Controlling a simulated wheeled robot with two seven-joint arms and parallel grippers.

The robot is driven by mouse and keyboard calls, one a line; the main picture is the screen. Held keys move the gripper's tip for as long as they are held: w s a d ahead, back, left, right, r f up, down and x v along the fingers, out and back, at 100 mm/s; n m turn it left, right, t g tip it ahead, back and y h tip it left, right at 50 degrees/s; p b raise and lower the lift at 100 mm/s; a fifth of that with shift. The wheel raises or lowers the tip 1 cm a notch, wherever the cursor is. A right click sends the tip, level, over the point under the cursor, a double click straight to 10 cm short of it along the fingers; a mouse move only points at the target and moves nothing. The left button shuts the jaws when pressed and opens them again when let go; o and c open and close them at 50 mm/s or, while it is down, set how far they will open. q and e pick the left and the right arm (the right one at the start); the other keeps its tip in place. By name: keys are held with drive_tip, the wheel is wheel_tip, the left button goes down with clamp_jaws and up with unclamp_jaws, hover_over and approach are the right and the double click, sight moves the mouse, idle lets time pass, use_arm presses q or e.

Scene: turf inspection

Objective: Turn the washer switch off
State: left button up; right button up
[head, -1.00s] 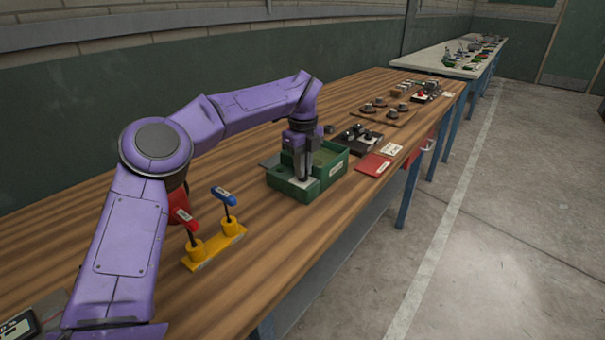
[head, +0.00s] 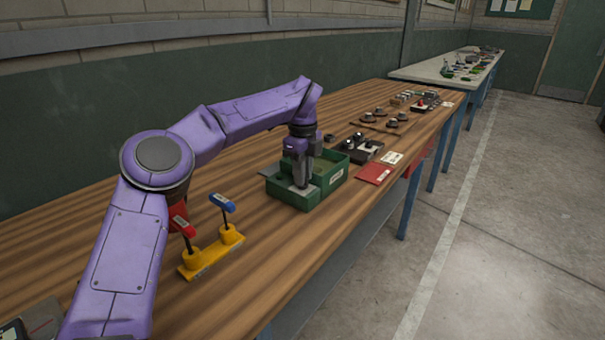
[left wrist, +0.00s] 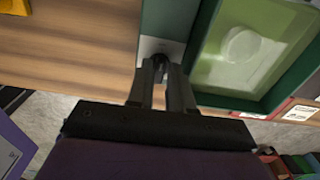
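The green box (head: 303,202) stands on the wooden bench, with a grey plate (left wrist: 174,46) on its near end. A small dark part (left wrist: 159,58), seemingly the switch, shows on that plate; its position is unreadable. My left gripper (head: 301,185) points down at the plate. In the left wrist view its fingertips (left wrist: 161,66) are close together at the dark part, with a narrow gap between the fingers. I cannot tell whether they grip it. My right gripper is not in view.
A yellow stand (head: 212,256) with red-handled and blue-handled tools is nearer on the bench. Beyond the box are a red card (head: 374,174), a black block with knobs (head: 359,149) and several dark round pieces. A pale table (head: 440,71) stands farther back.

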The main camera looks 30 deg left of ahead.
use_arm(q)
drive_tip(key=shift+o, duration=0.9)
drive_tip(key=shift+r, duration=0.1)
wheel_tip(320, 180, up, 10)
drive_tip(key=p, duration=0.2)
drive_tip(key=shift+r+p, duration=0.2)
drive_tip(key=shift+p, duration=0.15)
drive_tip(key=shift+s, duration=0.1)
